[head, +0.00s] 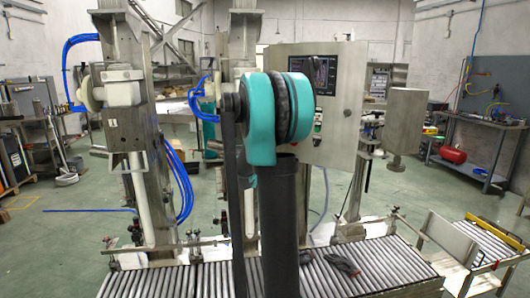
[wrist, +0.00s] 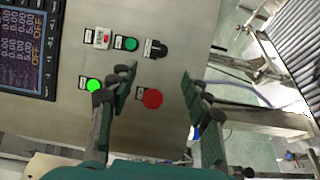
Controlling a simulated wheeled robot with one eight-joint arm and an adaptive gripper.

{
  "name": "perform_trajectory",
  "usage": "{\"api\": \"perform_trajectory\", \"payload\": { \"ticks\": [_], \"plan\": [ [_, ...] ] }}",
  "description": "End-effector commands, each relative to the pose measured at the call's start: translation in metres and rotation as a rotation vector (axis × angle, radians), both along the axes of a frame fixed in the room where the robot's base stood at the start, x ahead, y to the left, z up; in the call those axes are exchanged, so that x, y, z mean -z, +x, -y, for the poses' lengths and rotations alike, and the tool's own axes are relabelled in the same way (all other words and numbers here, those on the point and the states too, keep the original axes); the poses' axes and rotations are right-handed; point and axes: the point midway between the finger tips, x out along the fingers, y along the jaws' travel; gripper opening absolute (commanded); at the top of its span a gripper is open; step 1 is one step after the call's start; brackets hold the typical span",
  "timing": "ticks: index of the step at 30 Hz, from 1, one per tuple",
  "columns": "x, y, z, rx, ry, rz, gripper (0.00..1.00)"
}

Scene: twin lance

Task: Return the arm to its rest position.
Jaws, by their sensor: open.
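My gripper (wrist: 158,85) is open and empty in the wrist view, its two dark green fingers well apart. It faces the steel control panel (wrist: 200,30), and a red button (wrist: 152,98) shows between the fingers. Left of the fingers is a lit green button (wrist: 93,86). I cannot tell whether the fingers touch the panel. In the head view my teal and black arm (head: 260,115) stands raised in front of the panel (head: 345,115). The gripper itself cannot be made out there.
A roller conveyor (head: 190,280) runs across the front. Two steel filling columns (head: 125,110) with blue hoses stand left of the panel and behind my arm. A grey box on a post (head: 408,118) stands to the right. Green floor (head: 60,235) is open at left.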

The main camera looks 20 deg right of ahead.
Motion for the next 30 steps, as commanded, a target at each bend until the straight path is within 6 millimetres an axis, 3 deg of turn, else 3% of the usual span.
{"api": "perform_trajectory", "payload": {
  "ticks": [7,11,13,17,24,30],
  "plan": [
    [0.01,-0.008,-0.004,-0.006,0.043,0.007,0.49],
    [0.048,-0.036,-0.022,-0.025,0.206,0.029,0.49],
    [0.079,-0.058,-0.041,-0.04,0.339,0.047,0.49],
    [0.141,-0.103,-0.087,-0.068,0.608,0.077,0.49],
    [0.238,-0.184,-0.196,-0.112,1.09,0.117,0.49],
    [0.284,-0.239,-0.277,-0.133,1.412,0.134,0.49]
  ]
}}
